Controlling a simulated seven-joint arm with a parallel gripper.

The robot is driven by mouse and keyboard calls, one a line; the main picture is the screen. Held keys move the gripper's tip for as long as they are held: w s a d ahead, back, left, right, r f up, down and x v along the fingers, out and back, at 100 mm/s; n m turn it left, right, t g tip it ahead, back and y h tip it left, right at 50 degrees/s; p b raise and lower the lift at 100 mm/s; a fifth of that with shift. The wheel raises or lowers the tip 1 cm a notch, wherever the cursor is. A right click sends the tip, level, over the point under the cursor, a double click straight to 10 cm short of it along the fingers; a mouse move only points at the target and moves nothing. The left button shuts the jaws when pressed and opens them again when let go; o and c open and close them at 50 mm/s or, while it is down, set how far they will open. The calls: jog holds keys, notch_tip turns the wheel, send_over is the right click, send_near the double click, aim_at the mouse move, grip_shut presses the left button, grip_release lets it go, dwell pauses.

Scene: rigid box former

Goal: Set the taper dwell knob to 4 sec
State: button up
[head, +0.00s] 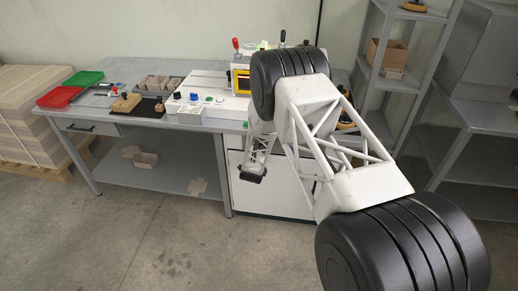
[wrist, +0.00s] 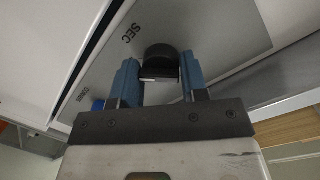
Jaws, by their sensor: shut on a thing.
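The taper dwell knob (wrist: 160,60) is a round black knob on a grey label panel, in the wrist view. The panel (wrist: 215,30) carries the print "SEC", seen upside down and slanted. My gripper (wrist: 160,78) has its two blue fingers on either side of the knob and is shut on it. The knob's pointer and the dial numbers cannot be made out.
In the head view a white machine (head: 215,103) with coloured buttons stands on the grey bench (head: 140,68). A red tray (head: 60,96) and a green tray (head: 84,78) lie at the bench's left. A grey shelf rack (head: 395,84) stands at the right.

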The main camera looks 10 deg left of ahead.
jog(key=shift+a+r, duration=0.15)
jog(key=shift+a, duration=0.05)
jog(key=o, duration=0.7)
jog(key=shift+o, duration=0.9)
jog(key=shift+d, duration=0.1)
jog(key=shift+s, duration=0.1)
jog(key=s, duration=0.7)
jog(key=shift+s+r, duration=0.25)
jog(key=shift+r, duration=0.15)
